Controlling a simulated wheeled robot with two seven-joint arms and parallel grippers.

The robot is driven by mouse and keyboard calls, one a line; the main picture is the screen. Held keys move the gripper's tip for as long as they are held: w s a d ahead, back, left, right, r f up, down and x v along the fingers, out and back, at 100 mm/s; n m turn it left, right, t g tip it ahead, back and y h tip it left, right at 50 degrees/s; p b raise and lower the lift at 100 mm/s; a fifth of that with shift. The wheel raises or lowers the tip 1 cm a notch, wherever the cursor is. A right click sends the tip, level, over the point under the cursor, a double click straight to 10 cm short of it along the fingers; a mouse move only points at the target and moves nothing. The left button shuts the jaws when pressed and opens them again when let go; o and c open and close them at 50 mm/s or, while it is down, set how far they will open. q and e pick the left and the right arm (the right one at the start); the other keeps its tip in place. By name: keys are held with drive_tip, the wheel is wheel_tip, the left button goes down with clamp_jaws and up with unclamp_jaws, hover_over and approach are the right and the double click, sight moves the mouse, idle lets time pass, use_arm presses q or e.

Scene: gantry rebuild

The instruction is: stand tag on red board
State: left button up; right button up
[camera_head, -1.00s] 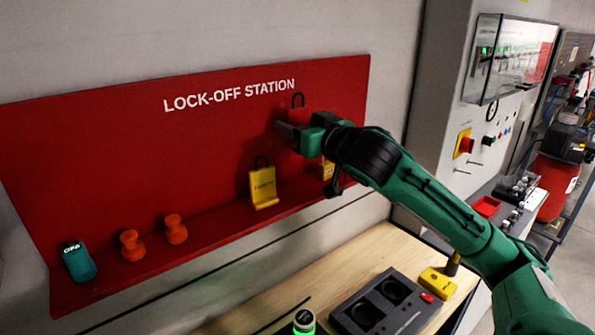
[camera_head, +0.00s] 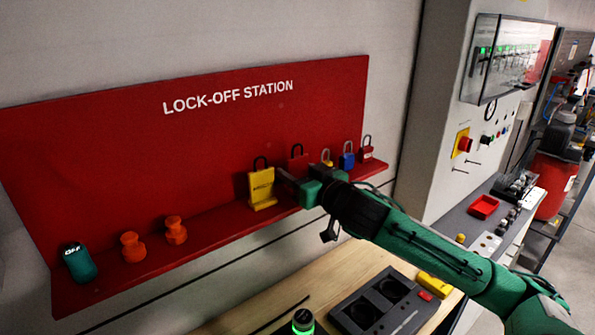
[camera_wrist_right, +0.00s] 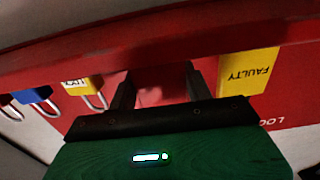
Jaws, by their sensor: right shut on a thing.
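The red lock-off board (camera_head: 130,140) hangs on the wall with a ledge along its bottom. My right gripper (camera_head: 290,178) is at the ledge, shut on a red tag (camera_head: 298,160) with a black loop. The tag is upright, right of the yellow tag (camera_head: 262,190); my fingers hide its lower part. In the right wrist view the red tag (camera_wrist_right: 160,82) shows between the two fingers, and the yellow tag reads FAULTY (camera_wrist_right: 248,78). I cannot tell whether the red tag touches the ledge. My left gripper is not in view.
Right of my gripper stand a yellow padlock (camera_head: 327,164), a blue padlock (camera_head: 347,160) and a red padlock (camera_head: 366,154). Left are two orange pieces (camera_head: 133,247) and a teal OFF piece (camera_head: 80,262). The ledge between the orange pieces and yellow tag is free.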

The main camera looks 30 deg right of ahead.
drive_tip(key=shift+f, duration=0.2)
drive_tip(key=o, duration=1)
drive_tip(key=shift+r, duration=0.1)
drive_tip(key=shift+r, duration=0.15)
drive_tip(key=shift+s+b, duration=0.3)
drive_tip(key=shift+s+d+p, duration=0.2)
drive_tip(key=shift+s+p, duration=2.65)
drive_tip(key=shift+p, duration=0.25)
drive_tip(key=shift+s+d+p, duration=0.2)
drive_tip(key=shift+s+p, duration=2.6)
drive_tip(key=shift+p, duration=0.3)
